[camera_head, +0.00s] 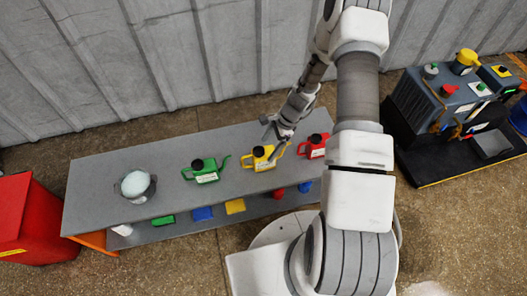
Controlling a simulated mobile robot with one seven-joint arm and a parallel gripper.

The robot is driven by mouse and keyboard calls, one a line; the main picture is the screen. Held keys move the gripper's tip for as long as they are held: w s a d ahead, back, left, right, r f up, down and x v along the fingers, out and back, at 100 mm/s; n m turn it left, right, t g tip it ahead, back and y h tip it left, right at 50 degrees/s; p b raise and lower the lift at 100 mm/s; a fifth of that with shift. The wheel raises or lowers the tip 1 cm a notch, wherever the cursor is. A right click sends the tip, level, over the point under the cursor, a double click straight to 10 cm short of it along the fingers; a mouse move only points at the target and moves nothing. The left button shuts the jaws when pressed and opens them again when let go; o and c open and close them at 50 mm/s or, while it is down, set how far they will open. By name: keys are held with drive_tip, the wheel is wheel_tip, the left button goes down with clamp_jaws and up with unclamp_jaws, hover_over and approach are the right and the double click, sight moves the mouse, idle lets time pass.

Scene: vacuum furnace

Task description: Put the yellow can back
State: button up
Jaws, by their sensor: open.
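The yellow can (262,160), with a black cap and a pale label, stands upright on the grey bench (130,217), between a green can (203,172) on its left and a red can (313,146) on its right. My gripper (274,136) is open, just above the back right of the yellow can, close to its spout. I cannot tell whether a finger touches the can. My arm covers part of the bench's right end, near the red can.
A bowl (137,197) with pale contents sits at the bench's left end. Coloured items, including a yellow one (235,206), lie on the lower shelf. A red cabinet (38,215) stands at left and a dark machine (452,105) at right. A corrugated wall (130,60) stands behind the bench.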

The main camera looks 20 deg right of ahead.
drive_tip(key=v, duration=0.3)
drive_tip(key=shift+d+r+p, duration=0.1)
drive_tip(key=shift+r+p, duration=0.15)
drive_tip(key=shift+p, duration=0.1)
wheel_tip(320, 180, up, 26)
drive_tip(key=s+a+n+t+h, duration=0.2)
drive_tip(key=n, duration=0.7)
drive_tip(key=s+a+r+n+t+h, duration=0.1)
drive_tip(key=s+r+n+t+h, duration=0.1)
drive_tip(key=s+r+n, duration=0.7)
drive_tip(key=s+r+t, duration=0.1)
drive_tip(key=s+r, duration=0.6)
drive_tip(key=s, duration=0.2)
drive_tip(key=shift+s+a+r+t, duration=0.15)
drive_tip(key=shift+s+r+t, duration=0.05)
drive_tip(key=shift+t, duration=0.1)
drive_tip(key=shift+r, duration=0.15)
